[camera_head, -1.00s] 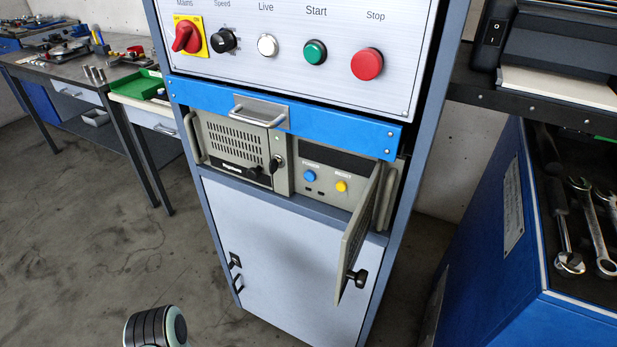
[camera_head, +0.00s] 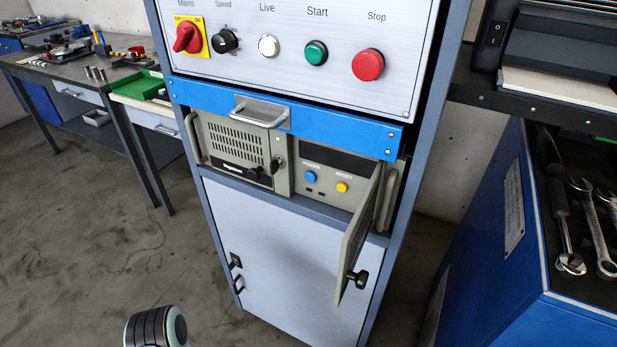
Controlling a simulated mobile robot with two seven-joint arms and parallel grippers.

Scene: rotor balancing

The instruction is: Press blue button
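The blue button (camera_head: 310,177) sits on the recessed grey unit in the cabinet, below the blue drawer front. A yellow button (camera_head: 342,187) is to its right on the same panel. A small door (camera_head: 358,243) with a black knob stands swung open to the right of the buttons, and the blue button is uncovered. Neither gripper shows. Only a rounded dark and pale green part of my own arm (camera_head: 157,327) shows at the bottom edge, well below and left of the buttons.
Above are the mains switch (camera_head: 187,37), speed knob, white light, green start button (camera_head: 316,53) and red stop button (camera_head: 368,65). The blue drawer (camera_head: 340,125) has a handle. A blue tool cabinet (camera_head: 500,230) stands right, a workbench (camera_head: 70,75) left. The front left floor is clear.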

